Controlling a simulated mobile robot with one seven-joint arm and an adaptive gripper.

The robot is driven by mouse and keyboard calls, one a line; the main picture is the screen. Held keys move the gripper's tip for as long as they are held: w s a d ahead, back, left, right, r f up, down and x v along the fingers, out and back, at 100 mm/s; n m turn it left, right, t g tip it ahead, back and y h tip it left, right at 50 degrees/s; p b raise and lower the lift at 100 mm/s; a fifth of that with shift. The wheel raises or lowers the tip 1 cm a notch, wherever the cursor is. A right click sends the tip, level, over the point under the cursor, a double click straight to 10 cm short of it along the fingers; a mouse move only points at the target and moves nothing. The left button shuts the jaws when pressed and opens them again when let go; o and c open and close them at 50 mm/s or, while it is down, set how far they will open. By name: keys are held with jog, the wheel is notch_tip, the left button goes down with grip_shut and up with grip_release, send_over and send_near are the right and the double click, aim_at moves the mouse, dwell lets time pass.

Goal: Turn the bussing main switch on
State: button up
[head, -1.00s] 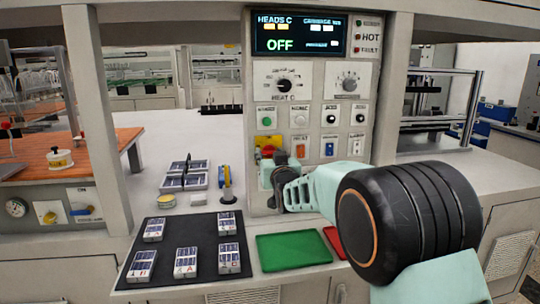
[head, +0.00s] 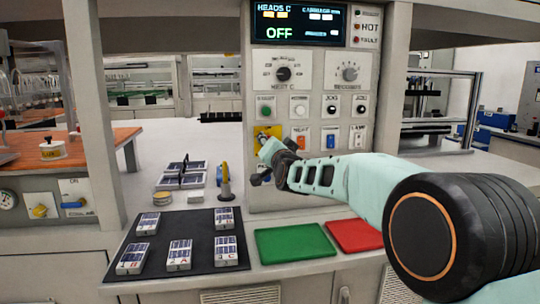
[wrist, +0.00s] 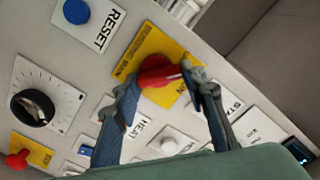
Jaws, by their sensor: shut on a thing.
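The bussing main switch is a red rotary knob (wrist: 158,76) on a yellow plate (wrist: 150,58) in the wrist view. A pale mark shows on the knob's right part. My gripper (wrist: 163,80) has one finger on either side of the knob and is shut on it. In the head view, my gripper (head: 264,163) is in front of the panel's yellow plate (head: 262,131) and hides the knob. The display (head: 298,24) above reads OFF in green.
Dials, buttons and small switches cover the panel (head: 318,92) around the plate. A blue RESET button (wrist: 76,11) and a red mushroom button (wrist: 17,159) show in the wrist view. Below are a green tray (head: 294,243), a red tray (head: 354,235) and a dark mat (head: 200,262) with cell blocks.

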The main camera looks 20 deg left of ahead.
jog(key=shift+w+d+m+b, duration=0.1)
jog(key=shift+m+b, duration=1.4)
jog(key=shift+m, duration=1.05)
jog(key=shift+w+d+m+b, duration=0.1)
jog(key=shift+m+b, duration=1.35)
jog(key=shift+m, duration=1.1)
jog(key=shift+s, duration=0.1)
jog(key=o, duration=1.2)
jog(key=shift+c, duration=0.2)
jog(key=shift+f, duration=0.1)
jog(key=v, duration=1.2)
